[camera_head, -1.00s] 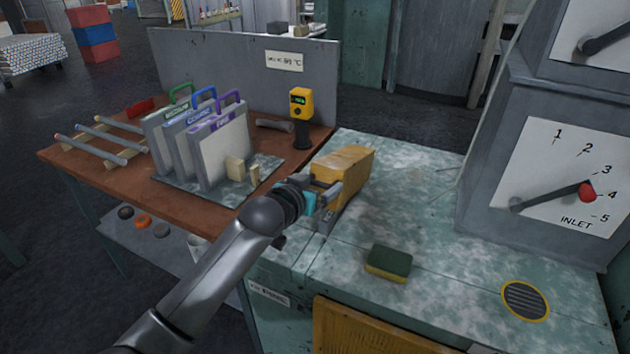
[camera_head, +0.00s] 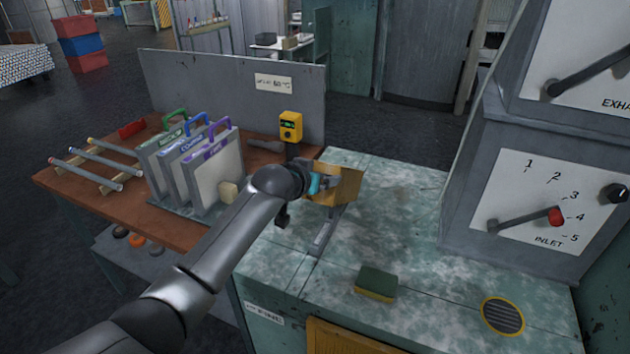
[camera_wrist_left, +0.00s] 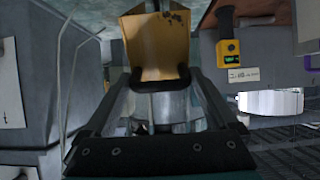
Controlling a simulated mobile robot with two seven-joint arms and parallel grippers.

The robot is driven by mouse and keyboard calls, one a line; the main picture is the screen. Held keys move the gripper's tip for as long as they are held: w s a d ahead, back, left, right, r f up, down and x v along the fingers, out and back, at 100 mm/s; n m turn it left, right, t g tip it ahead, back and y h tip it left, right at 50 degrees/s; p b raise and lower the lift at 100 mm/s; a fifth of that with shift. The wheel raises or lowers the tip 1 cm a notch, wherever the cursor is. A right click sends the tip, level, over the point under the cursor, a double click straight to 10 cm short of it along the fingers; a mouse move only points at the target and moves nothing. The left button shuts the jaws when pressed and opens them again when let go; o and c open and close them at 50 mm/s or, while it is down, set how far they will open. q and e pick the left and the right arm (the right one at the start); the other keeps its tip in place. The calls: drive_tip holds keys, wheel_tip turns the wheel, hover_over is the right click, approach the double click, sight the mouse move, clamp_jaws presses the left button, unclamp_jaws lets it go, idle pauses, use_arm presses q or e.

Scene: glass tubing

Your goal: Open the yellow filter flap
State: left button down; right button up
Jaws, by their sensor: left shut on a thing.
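The yellow filter flap (camera_head: 343,187) stands tilted up above the back left part of the teal cabinet top. Its worn yellow face fills the upper middle of the left wrist view (camera_wrist_left: 158,48). My left gripper (camera_head: 320,183) is at the flap's near left side, shut on it. In the wrist view the fingers (camera_wrist_left: 160,80) meet at a dark bar on the flap's near edge, seemingly its handle. A grey metal strip (camera_head: 326,232) lies on the cabinet top below the flap. The wrist partly hides the flap in the head view. My right gripper is not in view.
A green and yellow sponge (camera_head: 376,283) and a round yellow-rimmed grille (camera_head: 503,315) are on the cabinet top (camera_head: 390,235). The grey INLET dial box (camera_head: 520,180) stands right. Filter panels (camera_head: 215,175) and a yellow meter (camera_head: 290,127) are on the left bench.

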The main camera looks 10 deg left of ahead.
use_arm(q)
drive_tip(key=shift+w+d+r, duration=0.1)
drive_tip(key=shift+w+r, duration=0.2)
drive_tip(key=shift+r, duration=0.2)
unclamp_jaws()
drive_tip(key=shift+f, duration=0.1)
drive_tip(key=shift+s, duration=0.4)
drive_tip(key=p+v, duration=0.2)
drive_tip(key=v, duration=1.2)
drive_tip(key=shift+s+r, duration=0.2)
drive_tip(key=shift+s, duration=0.05)
